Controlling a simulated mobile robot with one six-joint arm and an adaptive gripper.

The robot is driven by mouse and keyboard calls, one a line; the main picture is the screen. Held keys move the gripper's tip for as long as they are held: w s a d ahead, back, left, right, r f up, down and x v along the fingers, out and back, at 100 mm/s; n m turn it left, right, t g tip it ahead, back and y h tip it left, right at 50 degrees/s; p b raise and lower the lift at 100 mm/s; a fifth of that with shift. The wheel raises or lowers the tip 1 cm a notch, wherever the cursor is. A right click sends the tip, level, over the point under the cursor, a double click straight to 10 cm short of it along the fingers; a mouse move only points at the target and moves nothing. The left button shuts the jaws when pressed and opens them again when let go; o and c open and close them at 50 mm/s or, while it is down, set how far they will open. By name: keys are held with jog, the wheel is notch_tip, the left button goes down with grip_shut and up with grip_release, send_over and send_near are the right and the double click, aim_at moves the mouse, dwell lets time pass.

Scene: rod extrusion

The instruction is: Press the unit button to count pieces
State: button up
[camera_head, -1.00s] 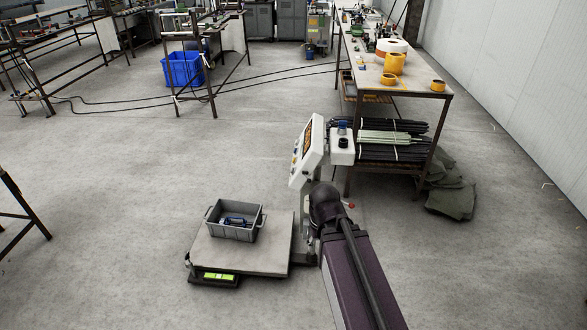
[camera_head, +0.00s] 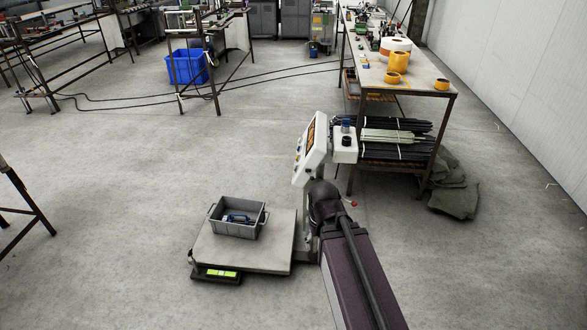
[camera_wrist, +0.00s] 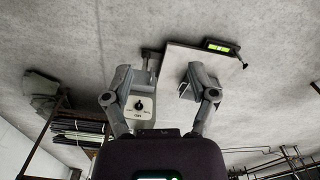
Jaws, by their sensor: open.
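The floor scale's white display unit (camera_head: 311,150) stands on a post behind the platform, turned side-on, with a dark orange-lit screen and small coloured buttons. I cannot tell which is the unit button. A white box with a black knob (camera_wrist: 139,104) shows in the wrist view, partly behind the left finger. The scale platform (camera_head: 268,252) bears a grey crate (camera_head: 236,231) with blue pieces in it. My gripper (camera_wrist: 160,84) is open and empty in the wrist view, its fingers spread before the box and platform. In the head view I cannot make the fingers out.
A workbench (camera_head: 425,80) with yellow rolls stands behind to the right, dark rods (camera_head: 392,150) on its lower shelf. A green cloth heap (camera_head: 455,198) lies beside it. A blue bin (camera_head: 187,67) and cables lie at the back. The floor left of the scale is clear.

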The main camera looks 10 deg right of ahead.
grip_shut()
dwell(1.1)
